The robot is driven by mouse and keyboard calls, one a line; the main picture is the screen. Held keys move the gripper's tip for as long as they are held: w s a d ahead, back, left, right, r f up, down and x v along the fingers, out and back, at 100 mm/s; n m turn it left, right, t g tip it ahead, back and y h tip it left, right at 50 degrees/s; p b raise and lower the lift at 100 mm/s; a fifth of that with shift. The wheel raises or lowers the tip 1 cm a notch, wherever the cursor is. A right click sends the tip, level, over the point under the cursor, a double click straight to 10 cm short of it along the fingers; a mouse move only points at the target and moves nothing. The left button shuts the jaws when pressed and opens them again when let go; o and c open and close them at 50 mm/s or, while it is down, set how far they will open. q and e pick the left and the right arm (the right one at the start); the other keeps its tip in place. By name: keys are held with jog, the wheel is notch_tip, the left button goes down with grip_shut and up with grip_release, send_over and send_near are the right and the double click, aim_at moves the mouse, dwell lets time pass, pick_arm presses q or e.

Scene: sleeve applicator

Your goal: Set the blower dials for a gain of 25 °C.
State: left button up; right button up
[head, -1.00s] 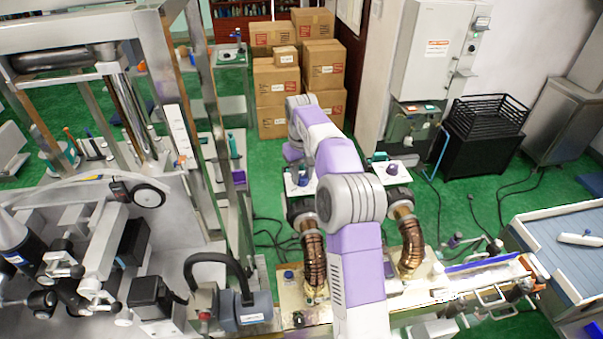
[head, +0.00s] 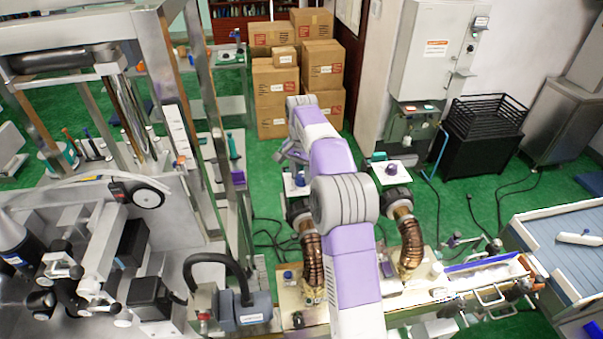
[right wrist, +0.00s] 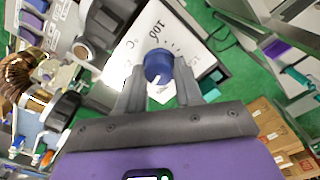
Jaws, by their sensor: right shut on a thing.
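In the right wrist view, a blue dial knob (right wrist: 158,67) stands on a white scale plate (right wrist: 148,33) printed with "100", "°C" and tick marks. My right gripper (right wrist: 159,74) is shut on this knob, one finger on each side. A small pale mark shows low on the knob; the value it points to cannot be read. In the head view the plate (head: 291,190) and knob sit at the left blower, above a copper coil (head: 312,258), with my right gripper (head: 297,170) at it. A second dial (head: 391,169) stands on the right blower's plate (head: 403,177), untouched. My left gripper is not in view.
A second copper coil (head: 410,243) stands to the right. A metal frame (head: 205,190) rises left of my arm. Cardboard boxes (head: 275,85) are stacked behind, and a black crate (head: 487,118) stands at right. Cables lie on the green floor.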

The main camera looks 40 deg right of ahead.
aim_at(302, 177)
jog(key=m, duration=0.3)
jog(key=shift+m, duration=0.3)
jog(key=shift+s+m, duration=0.1)
jog(key=shift+m, duration=1.8)
jog(key=o, duration=1)
jog(key=shift+o, duration=0.2)
jog(key=shift+r, duration=0.1)
jog(key=shift+r, duration=3.7)
